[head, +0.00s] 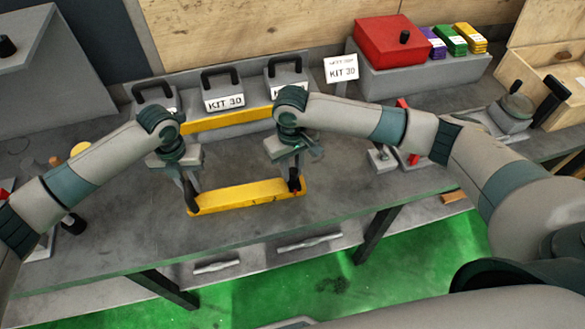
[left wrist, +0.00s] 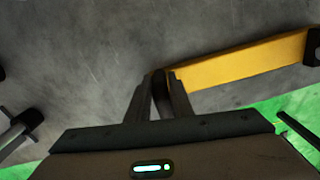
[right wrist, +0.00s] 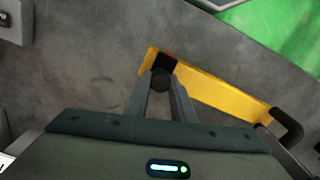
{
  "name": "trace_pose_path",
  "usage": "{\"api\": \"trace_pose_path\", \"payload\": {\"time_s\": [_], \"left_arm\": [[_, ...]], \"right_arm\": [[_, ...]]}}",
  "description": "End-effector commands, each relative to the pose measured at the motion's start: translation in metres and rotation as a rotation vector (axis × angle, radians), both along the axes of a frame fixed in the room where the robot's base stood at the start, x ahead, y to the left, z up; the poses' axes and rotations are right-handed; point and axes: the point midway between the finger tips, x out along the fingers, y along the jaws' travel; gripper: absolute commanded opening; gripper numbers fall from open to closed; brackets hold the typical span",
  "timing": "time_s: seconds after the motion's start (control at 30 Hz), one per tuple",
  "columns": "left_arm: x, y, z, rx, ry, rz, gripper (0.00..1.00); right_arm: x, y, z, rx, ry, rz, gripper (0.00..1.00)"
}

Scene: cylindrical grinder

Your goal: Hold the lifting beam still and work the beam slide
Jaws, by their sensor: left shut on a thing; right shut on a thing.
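The yellow lifting beam (head: 245,197) lies along the front of the grey bench, and it also shows in the left wrist view (left wrist: 245,63) and the right wrist view (right wrist: 220,92). My left gripper (head: 191,203) is shut on the dark handle (right wrist: 287,122) at the beam's left end. My right gripper (head: 296,184) is shut on the round black knob of the beam slide (right wrist: 161,80) near the beam's right end. A small red patch shows beside that knob. The fingers partly hide the handle and the knob.
Several grey weights labelled KIT 30 (head: 222,92) stand at the back, with another yellow bar (head: 225,120) in front. A red box (head: 397,40) and coloured packs stand at back right. The bench's front edge (head: 330,217) is close to the beam; green floor lies beyond.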

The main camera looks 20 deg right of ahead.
Motion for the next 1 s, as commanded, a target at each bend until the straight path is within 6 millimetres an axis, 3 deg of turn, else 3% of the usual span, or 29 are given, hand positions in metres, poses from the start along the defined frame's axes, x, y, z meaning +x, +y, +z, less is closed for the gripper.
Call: {"api": "trace_pose_path", "payload": {"time_s": [0.4, 0.73, 0.77, 0.8, 1.0], "left_arm": [[-0.001, -0.001, 0.000, -0.001, 0.001, -0.003, 0.00], [-0.001, -0.001, 0.000, -0.002, 0.001, -0.003, 0.00], [-0.001, -0.001, 0.000, -0.002, 0.001, -0.003, 0.00], [-0.001, -0.001, 0.000, -0.002, 0.001, -0.003, 0.00], [-0.001, -0.001, 0.000, -0.001, 0.001, -0.002, 0.00]], "right_arm": [[0.001, 0.057, 0.000, 0.003, -0.001, 0.003, 0.00], [0.001, 0.059, 0.001, 0.002, -0.001, 0.002, 0.00], [0.001, 0.059, 0.001, 0.002, -0.001, 0.002, 0.29], [0.001, 0.059, 0.001, 0.002, -0.001, 0.002, 0.39], [0.001, 0.058, 0.000, 0.001, -0.001, 0.001, 0.41]]}}
